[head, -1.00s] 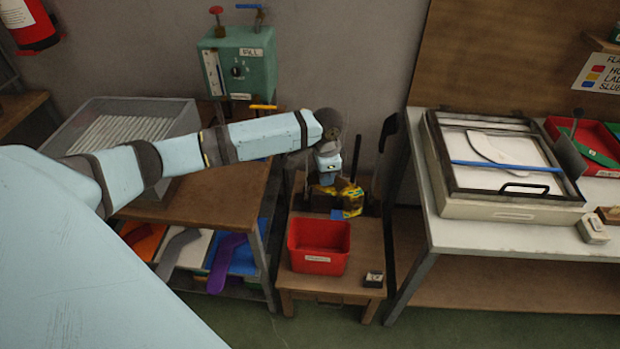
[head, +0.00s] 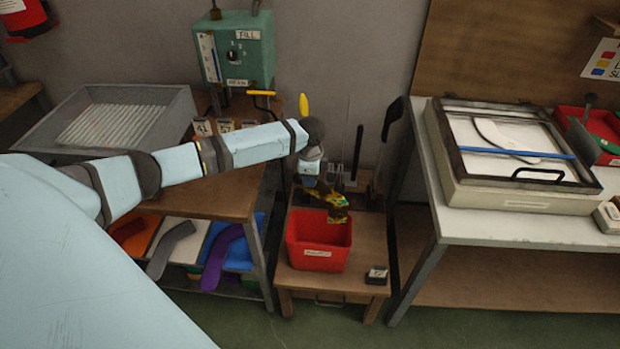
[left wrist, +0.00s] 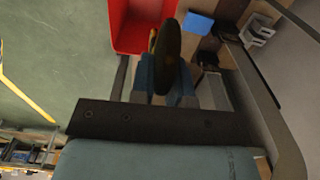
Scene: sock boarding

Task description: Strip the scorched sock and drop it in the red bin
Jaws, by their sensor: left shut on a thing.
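The sock (head: 332,203), yellow with dark patches, hangs from my left gripper (head: 312,182) at the back rim of the red bin (head: 318,258). My left gripper is shut on it. In the head view the sock's lower end overlaps the bin's back edge; I cannot tell whether it is inside the opening. In the left wrist view a dark olive oval (left wrist: 167,55) stands between the fingers (left wrist: 165,88), with a little yellow beside it. The red bin (left wrist: 128,28) shows just beyond. My right gripper is not in view.
The bin stands on a low wooden table (head: 360,250) with a small labelled block (head: 377,274) at its front right. Dark upright posts (head: 391,118) rise behind. A teal machine (head: 240,50) stands back left; a white bench with a framed case (head: 515,150) is right.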

